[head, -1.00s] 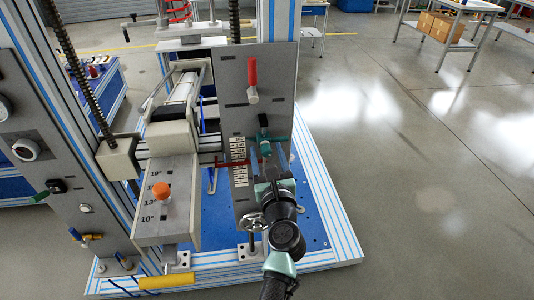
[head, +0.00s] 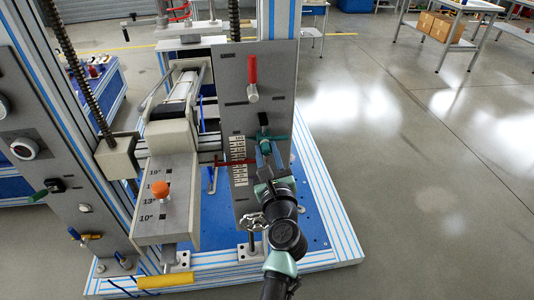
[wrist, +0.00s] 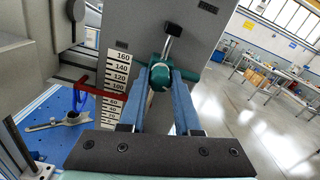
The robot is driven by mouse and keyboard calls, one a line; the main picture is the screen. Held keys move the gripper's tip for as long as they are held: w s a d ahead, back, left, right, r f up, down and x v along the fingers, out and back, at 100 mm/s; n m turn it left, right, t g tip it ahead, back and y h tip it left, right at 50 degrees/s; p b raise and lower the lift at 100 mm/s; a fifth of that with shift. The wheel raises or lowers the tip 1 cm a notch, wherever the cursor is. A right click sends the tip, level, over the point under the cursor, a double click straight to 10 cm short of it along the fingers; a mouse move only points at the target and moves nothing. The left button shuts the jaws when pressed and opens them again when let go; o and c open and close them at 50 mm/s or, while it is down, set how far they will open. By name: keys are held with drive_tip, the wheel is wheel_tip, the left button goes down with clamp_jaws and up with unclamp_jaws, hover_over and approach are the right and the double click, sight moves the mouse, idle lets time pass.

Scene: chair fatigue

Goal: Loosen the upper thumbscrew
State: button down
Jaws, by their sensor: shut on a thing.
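The teal thumbscrew (head: 263,134) is on the front of the upright grey plate (head: 239,118), beside the top of the printed height scale. In the wrist view its round teal head (wrist: 160,73) shows between the tips of the two blue fingers. My gripper (head: 265,153) is shut on this head from the front; it also shows in the wrist view (wrist: 162,84). The far side of the thumbscrew is hidden. A red pointer (head: 232,163) lies across the scale (head: 238,153) just below.
A red-handled lever (head: 252,73) is higher on the plate. An orange knob (head: 162,190) stands on the angle-marked block at the left. A handwheel (head: 252,222) is low beside my arm. The floor to the right is clear.

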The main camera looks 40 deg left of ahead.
drive_tip(key=n+b, duration=0.2)
drive_tip(key=n, duration=0.4)
drive_tip(key=shift+d+f+b, duration=0.1)
drive_tip(key=shift+b, duration=0.2)
drive_tip(key=n+b, duration=0.3)
drive_tip(key=n, duration=0.2)
drive_tip(key=shift+n, duration=0.4)
drive_tip(key=n+b, duration=0.3)
drive_tip(key=n, duration=0.3)
drive_tip(key=shift+b, duration=0.35)
drive_tip(key=shift+r+n+b, duration=0.2)
drive_tip(key=shift+n+b, duration=1)
drive_tip(key=shift+n, duration=0.9)
drive_tip(key=c, duration=0.6)
unclamp_jaws()
